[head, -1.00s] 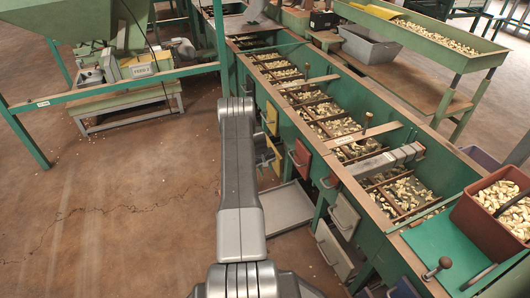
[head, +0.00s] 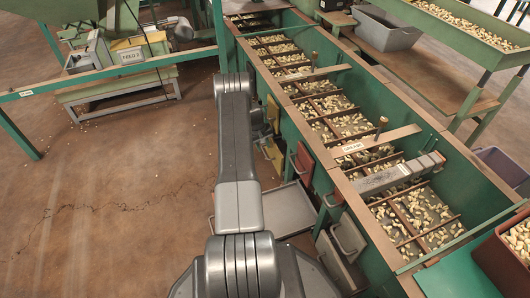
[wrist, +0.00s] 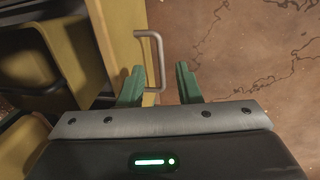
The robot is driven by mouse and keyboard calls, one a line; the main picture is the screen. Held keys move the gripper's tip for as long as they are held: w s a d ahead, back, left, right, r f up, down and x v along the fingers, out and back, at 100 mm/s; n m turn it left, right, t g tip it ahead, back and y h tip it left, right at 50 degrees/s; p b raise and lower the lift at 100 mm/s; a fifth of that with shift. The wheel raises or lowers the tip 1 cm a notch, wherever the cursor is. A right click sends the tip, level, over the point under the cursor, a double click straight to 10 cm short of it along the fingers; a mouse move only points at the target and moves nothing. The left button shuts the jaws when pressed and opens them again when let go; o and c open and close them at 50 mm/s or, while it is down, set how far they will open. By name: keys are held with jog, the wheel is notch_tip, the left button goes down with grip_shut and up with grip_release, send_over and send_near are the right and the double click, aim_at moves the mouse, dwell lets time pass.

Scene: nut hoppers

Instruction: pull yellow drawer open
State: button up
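The yellow drawer front (wrist: 124,32) fills the upper left middle of the wrist view, with a grey metal bar handle (wrist: 161,60) on it. My gripper (wrist: 160,82) is open, its two green fingers apart. The handle's bar shows in the gap between the fingers, nearer the left one; I cannot tell whether they touch. The left finger overlaps the drawer front and the handle's lower end. In the head view, yellow fronts (head: 272,114) show on the side of the green hopper bench, partly hidden by my arm and gripper.
A red drawer (head: 303,163) and a grey-white handled bin (head: 345,238) sit along the same bench side. A grey tray (head: 288,212) is low beside it. The green bench (head: 335,180) holds compartments of nuts. Brown floor (head: 110,190) to the left is clear.

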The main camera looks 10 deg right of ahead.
aim_at(266, 156)
jog(key=f, duration=0.2)
jog(key=f+b, duration=0.1)
jog(key=f, duration=0.1)
jog(key=d+f+b, duration=0.1)
jog(key=f, duration=0.1)
jog(key=shift+w, duration=0.1)
jog(key=shift+c, duration=0.4)
grip_shut()
